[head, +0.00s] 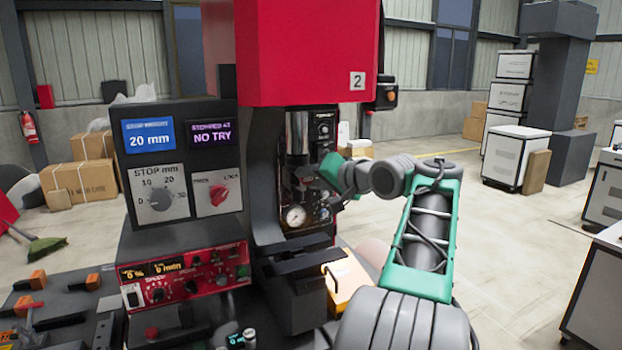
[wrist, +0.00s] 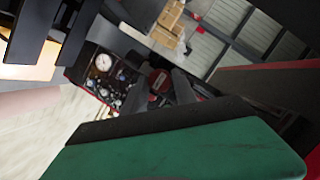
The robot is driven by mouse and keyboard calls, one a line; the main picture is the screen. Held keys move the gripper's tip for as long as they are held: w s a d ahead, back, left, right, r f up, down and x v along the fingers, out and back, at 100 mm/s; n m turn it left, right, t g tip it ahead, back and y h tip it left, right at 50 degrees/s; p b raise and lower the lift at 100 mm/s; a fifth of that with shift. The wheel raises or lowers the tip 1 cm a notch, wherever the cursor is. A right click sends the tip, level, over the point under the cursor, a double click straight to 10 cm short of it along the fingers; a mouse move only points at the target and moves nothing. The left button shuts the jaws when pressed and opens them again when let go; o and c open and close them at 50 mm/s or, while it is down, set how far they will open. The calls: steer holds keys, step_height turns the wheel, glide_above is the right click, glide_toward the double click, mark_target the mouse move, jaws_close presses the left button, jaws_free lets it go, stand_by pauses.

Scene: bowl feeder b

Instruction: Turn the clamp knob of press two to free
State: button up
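Press two (head: 318,60) has a red head with a "2" plate and a dark body. On the panel left of its column is a red knob (head: 219,194) on a light plate; its small lettering is too blurred to read surely. My gripper (head: 318,180) is beside the press column, right of that knob and apart from it; its fingers are hard to make out there. In the wrist view, my gripper (wrist: 162,92) shows two grey fingers spread apart. A dark red round part (wrist: 158,80) shows between or beyond them; I cannot tell whether they touch it.
A grey stop dial (head: 161,200) sits left of the red knob, under screens reading "20 mm" and "NO TRY". A red control box (head: 185,278) stands below. A gauge (head: 295,216) is on the press body. Open floor (head: 520,230) lies to the right.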

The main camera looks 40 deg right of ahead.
jaws_close()
steer(key=shift+a+n+b, duration=0.1)
steer(key=shift+n+b, duration=0.2)
steer(key=shift+b, duration=0.05)
steer(key=shift+a+f+n+g+h+b, duration=0.15)
steer(key=shift+n+g+h+b, duration=0.35)
steer(key=shift+n+b, duration=0.65)
steer(key=n+h+b, duration=0.1)
steer(key=n+b, duration=0.1)
steer(key=b, duration=0.1)
steer(key=shift+w+h, duration=0.1)
steer(key=shift+h, duration=0.3)
steer(key=n+h+b, duration=0.1)
steer(key=n+b, duration=0.1)
steer(key=b, duration=0.2)
steer(key=n+h+b, duration=0.1)
steer(key=n+b, duration=0.1)
steer(key=b, duration=0.2)
steer(key=shift+a+f+n+g+h, duration=0.2)
steer(key=shift+n+g+h, duration=0.15)
steer(key=shift+g+h, duration=0.05)
steer(key=n+h+b, duration=0.1)
steer(key=n+b, duration=0.1)
steer(key=b, duration=0.2)
steer(key=shift+r, duration=0.1)
steer(key=shift+r+n+h+b, duration=0.1)
steer(key=shift+n+h+b, duration=0.45)
steer(key=shift+b, duration=0.25)
steer(key=shift+r, duration=0.1)
